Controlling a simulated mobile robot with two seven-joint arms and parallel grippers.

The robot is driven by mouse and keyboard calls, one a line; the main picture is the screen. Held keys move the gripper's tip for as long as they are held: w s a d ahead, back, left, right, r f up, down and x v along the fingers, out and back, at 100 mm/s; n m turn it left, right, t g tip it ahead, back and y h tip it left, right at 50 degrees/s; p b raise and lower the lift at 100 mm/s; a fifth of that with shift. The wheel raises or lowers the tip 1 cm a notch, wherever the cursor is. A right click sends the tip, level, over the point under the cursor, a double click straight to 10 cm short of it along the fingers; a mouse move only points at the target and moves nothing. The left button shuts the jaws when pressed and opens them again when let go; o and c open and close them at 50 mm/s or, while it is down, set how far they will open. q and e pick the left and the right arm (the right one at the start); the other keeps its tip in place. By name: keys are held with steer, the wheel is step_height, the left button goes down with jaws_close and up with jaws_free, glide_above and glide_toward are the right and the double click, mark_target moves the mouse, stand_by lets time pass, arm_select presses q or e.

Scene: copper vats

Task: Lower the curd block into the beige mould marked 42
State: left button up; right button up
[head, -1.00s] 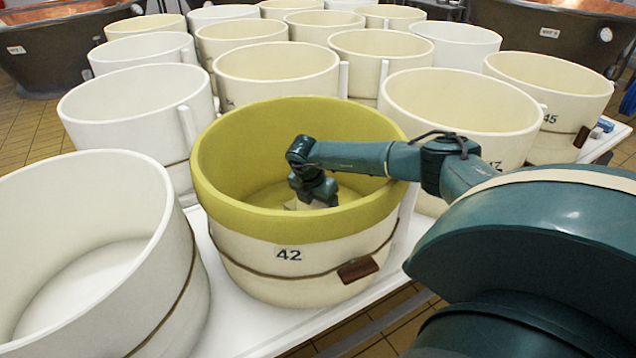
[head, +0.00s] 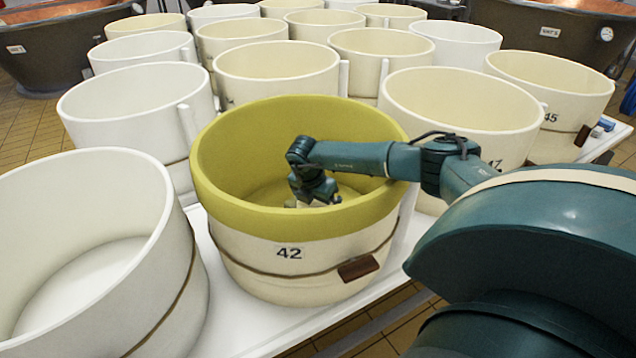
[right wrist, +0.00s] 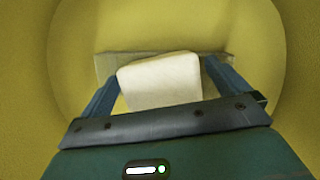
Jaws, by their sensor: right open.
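The beige mould marked 42 (head: 265,280) stands at the front middle in the head view, with a yellow-green cloth lining over its rim and inside. My right arm reaches over its right rim, and my right gripper (head: 318,200) points down inside it. In the right wrist view the pale curd block (right wrist: 160,80) lies between the two fingers of my right gripper (right wrist: 165,68), which are open. A narrow gap shows beside the left finger. The block's underside is hidden, so its contact with the floor cannot be told. My left gripper is not in view.
A white mould (head: 185,290) stands close at the left, and a beige mould marked 47 (head: 430,125) at the right behind my arm. Several more white and beige moulds fill the white table behind. Copper vats (head: 60,50) stand at the back.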

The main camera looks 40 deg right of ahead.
steer(key=shift+r, duration=0.25)
arm_select(q)
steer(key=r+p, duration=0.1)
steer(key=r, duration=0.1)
steer(key=p, duration=0.1)
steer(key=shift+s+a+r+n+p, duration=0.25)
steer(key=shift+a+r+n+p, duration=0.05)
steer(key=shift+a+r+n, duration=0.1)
arm_select(e)
steer(key=v, duration=1.2)
steer(key=shift+a+r, duration=0.25)
steer(key=shift+r, duration=0.1)
